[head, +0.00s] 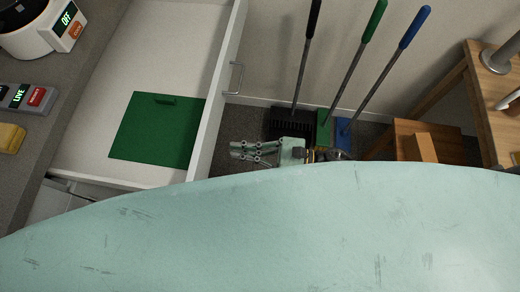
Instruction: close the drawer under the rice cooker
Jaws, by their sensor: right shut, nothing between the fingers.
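The rice cooker (25,28), white with a display reading OFF, stands on the counter at the top left. My right gripper (240,151) is shut and empty. It points left, a little right of the lower part of the front panel, with a small gap showing between them. My left gripper is not in view.
A green flat piece (160,130) lies in the drawer. Brooms with black (300,60), green (350,75) and blue (385,75) handles lean on the wall. A wooden table (480,90) stands right. A switch box (28,97) and yellow block (10,138) are on the counter.

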